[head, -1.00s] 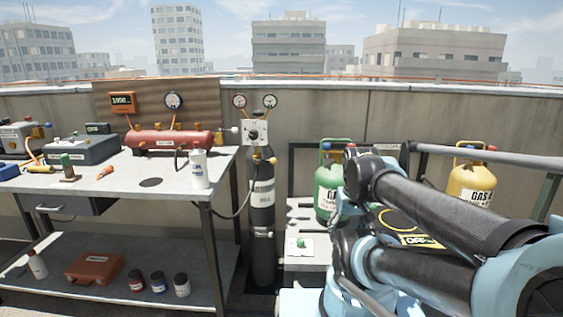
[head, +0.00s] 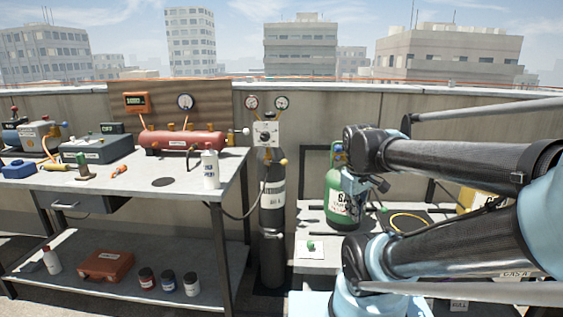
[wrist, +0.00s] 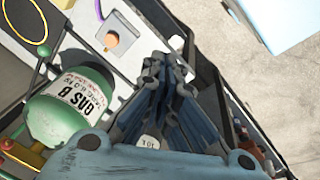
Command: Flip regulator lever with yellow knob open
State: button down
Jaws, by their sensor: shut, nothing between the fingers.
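The regulator (head: 266,135) is a pale plate with a black dial and two round gauges on top of a tall dark gas cylinder (head: 271,205). A small yellow knob (head: 284,161) shows just below its right side; its lever is too small to make out. My gripper (wrist: 163,62) is shut and empty in the wrist view. It points away from the regulator, which that view does not show. In the head view my arm reaches in front of the green cylinder, and the fingers cannot be made out clearly.
A green gas cylinder (head: 344,205) stands on a low bench right of the regulator; it also shows in the wrist view (wrist: 75,105). A workbench (head: 130,185) with a red tank (head: 180,138) and white bottle (head: 210,170) stands left. A hose joins bench and regulator.

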aim_at(284, 165)
jog(key=w+a+r+n+t+h, duration=0.1)
jog(key=w+a+r+n, duration=0.4)
jog(key=w+n, duration=0.25)
jog(key=w+a+r+n+h, duration=0.1)
jog(key=w+a+r+n, duration=0.3)
jog(key=w+r+n, duration=0.3)
jog(key=w+a+r+n, duration=0.1)
jog(key=w+a+n, duration=0.2)
jog(key=a+n, duration=0.2)
jog(key=w+a+r+n+t, duration=0.1)
jog(key=w+a+r+n, duration=0.1)
jog(key=a+n, duration=0.3)
jog(key=w+a+r+n+t+h, duration=0.1)
jog(key=w+a+n, duration=0.4)
jog(key=a, duration=0.4)
jog(key=shift+a+r+n, duration=0.25)
jog(key=shift+n, duration=0.2)
jog(key=x, duration=1.4)
jog(key=shift+w+d, duration=0.15)
